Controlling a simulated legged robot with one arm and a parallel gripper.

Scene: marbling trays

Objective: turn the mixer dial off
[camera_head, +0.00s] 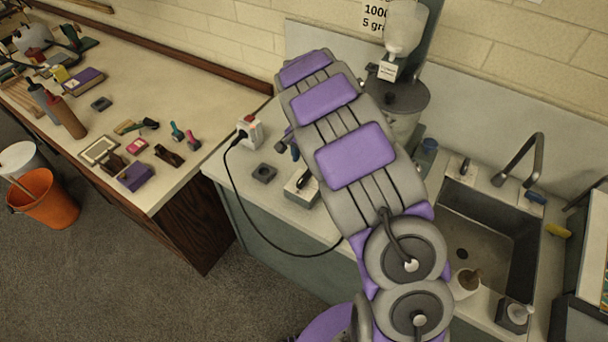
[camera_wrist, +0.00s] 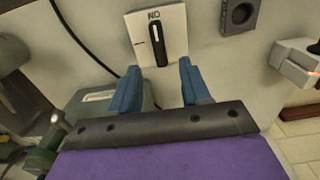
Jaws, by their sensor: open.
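The mixer dial (camera_wrist: 159,46) is a black elongated knob on a pale plate (camera_wrist: 178,20) in the wrist view. Its white line points toward the "ON" label, which appears upside down. The dial box (camera_head: 302,188) also shows in the head view, beside my arm. My gripper (camera_wrist: 158,67) has blue fingers, open and apart, with the dial just beyond and between their tips in the picture. I see nothing held, and contact with the dial cannot be made out. In the head view my arm hides most of the gripper.
A dark grey block (camera_head: 264,173) and a white socket box (camera_head: 250,132) with a plugged black cord (camera_head: 256,226) lie left of the dial box. The mixer vessel (camera_head: 403,98) stands behind my arm, and a sink (camera_head: 484,240) is at the right.

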